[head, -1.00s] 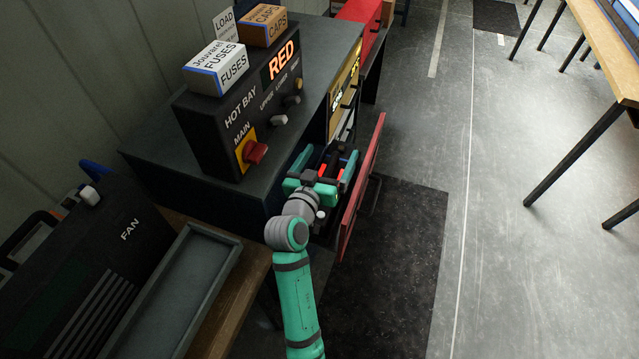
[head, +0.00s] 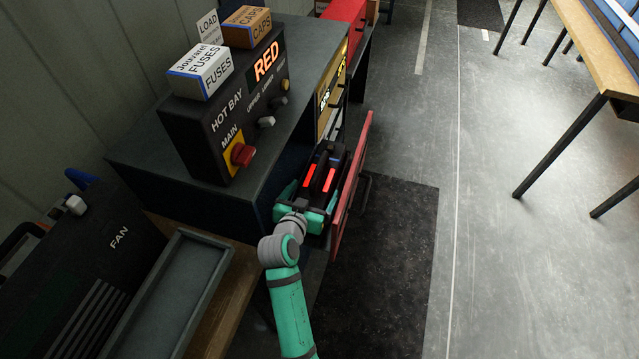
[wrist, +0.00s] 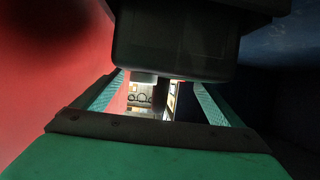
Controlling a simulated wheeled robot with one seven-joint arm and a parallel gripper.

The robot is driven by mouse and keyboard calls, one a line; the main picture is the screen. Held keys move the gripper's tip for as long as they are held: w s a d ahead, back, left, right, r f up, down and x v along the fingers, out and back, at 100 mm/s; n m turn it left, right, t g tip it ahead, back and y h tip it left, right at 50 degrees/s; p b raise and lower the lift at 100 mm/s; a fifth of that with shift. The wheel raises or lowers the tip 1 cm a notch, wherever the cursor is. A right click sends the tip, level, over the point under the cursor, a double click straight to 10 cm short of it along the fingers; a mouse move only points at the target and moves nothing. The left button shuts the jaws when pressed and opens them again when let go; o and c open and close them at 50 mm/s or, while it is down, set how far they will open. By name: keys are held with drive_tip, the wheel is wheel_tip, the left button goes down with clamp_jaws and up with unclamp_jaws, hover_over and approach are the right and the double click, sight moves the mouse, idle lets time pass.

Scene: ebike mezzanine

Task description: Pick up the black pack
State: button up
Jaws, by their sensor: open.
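The black pack (head: 334,166) with red stripes sits in the open drawer with the red front (head: 352,190). In the wrist view the dark body of the pack (wrist: 175,45) fills the upper middle, close ahead of the fingers. My gripper (head: 309,200) is at the near end of the pack, inside the drawer space. It is open; its two green fingers show in the wrist view (wrist: 155,95), spread left and right below the pack. I cannot tell whether a finger touches the pack. The drawer floor is hidden.
The red drawer front stands close on the right of my gripper, the dark bench (head: 200,135) on the left. The hot bay box (head: 222,120) with a red main switch (head: 242,154) stands on the bench. A grey tray (head: 172,300) lies nearer.

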drive_tip(key=shift+x, duration=3.7)
drive_tip(key=shift+w+a+r, duration=0.1)
drive_tip(key=shift+a, duration=0.1)
drive_tip(key=c, duration=1.8)
drive_tip(key=shift+w+r, duration=0.15)
drive_tip(key=shift+r, duration=0.2)
drive_tip(key=c, duration=0.4)
drive_tip(key=shift+o, duration=0.2)
